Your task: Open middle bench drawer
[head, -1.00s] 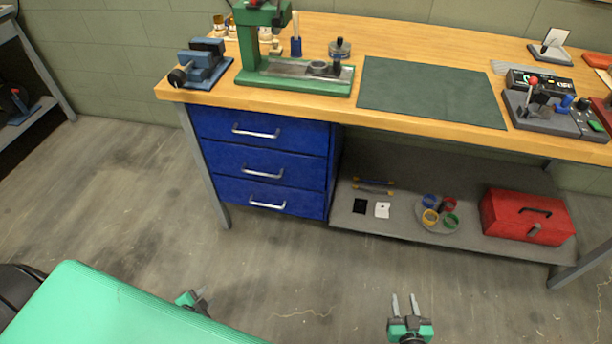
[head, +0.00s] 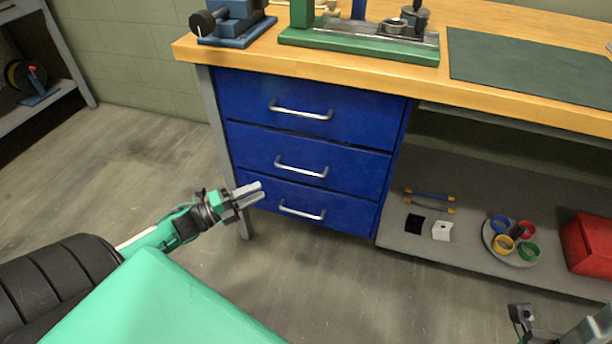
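The blue drawer unit hangs under the left end of the workbench with its three drawers shut. The middle drawer (head: 262,153) is flush with the others, and its silver bar handle (head: 301,168) is in plain view. My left gripper (head: 263,192) is open and empty, with its fingers pointing right. In the picture it lies left of and below the middle handle, overlapping the left edge of the bottom drawer (head: 345,208). It does not touch the middle handle. My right gripper (head: 592,328) is at the bottom right corner, partly cut off, with its fingers apart.
The top drawer (head: 355,112) is above. The wooden bench top (head: 430,82) carries a vise (head: 232,20), a green press base and a dark mat. A lower shelf (head: 400,239) to the right holds coloured rings and a red toolbox (head: 590,245). The floor before the drawers is clear.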

